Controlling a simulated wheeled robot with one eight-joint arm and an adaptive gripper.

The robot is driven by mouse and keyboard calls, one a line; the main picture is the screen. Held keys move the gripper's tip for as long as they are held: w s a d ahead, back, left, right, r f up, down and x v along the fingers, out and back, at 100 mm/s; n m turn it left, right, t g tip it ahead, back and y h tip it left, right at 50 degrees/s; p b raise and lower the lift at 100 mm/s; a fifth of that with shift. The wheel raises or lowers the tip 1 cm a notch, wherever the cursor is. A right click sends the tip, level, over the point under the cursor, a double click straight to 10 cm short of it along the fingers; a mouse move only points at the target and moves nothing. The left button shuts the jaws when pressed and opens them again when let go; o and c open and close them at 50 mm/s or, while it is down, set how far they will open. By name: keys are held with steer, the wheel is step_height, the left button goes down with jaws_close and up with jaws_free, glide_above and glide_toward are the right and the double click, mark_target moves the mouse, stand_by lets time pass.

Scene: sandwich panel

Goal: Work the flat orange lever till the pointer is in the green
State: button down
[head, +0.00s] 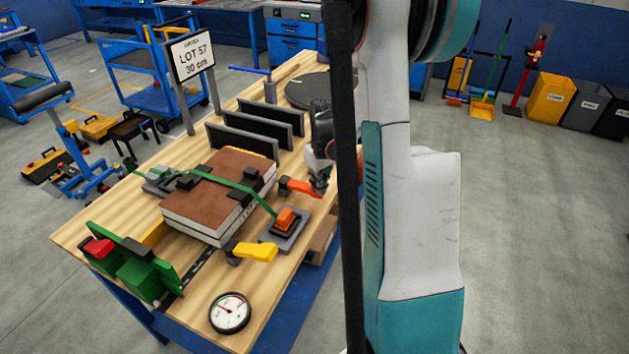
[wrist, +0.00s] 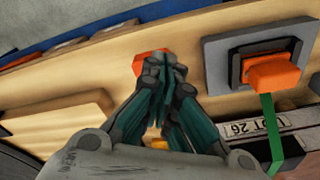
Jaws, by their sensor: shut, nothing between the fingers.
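An orange lever block (head: 287,218) sits on a grey plate at the panel's near right corner, with a green strap (head: 238,186) running from it; it also shows in the wrist view (wrist: 272,72). A second orange lever (head: 300,187) sticks out from a black base farther back. Its red-orange end (wrist: 150,62) shows at my fingertips in the wrist view; contact cannot be told. My gripper (wrist: 163,72) is shut and empty, left of the strap's lever block in that view. The round gauge (head: 229,312) stands at the table's near end; its pointer and green zone are too small to read.
A brown-topped panel (head: 222,179) lies strapped on the wooden table (head: 80,232). A yellow lever (head: 255,252) sticks out near the strap block. A green fixture with a red block (head: 98,248) stands at the left edge. Black upright dividers (head: 242,139) and a sign (head: 192,54) stand behind.

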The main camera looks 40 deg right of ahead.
steer(key=shift+s+a+r, duration=0.1)
steer(key=shift+s+r, duration=0.1)
steer(key=shift+s, duration=0.35)
steer(key=shift+s+r, duration=0.2)
steer(key=shift+s, duration=0.3)
step_height(320, 180, up, 12)
steer(key=s, duration=0.1)
steer(key=shift+f, duration=0.1)
stand_by(1.1)
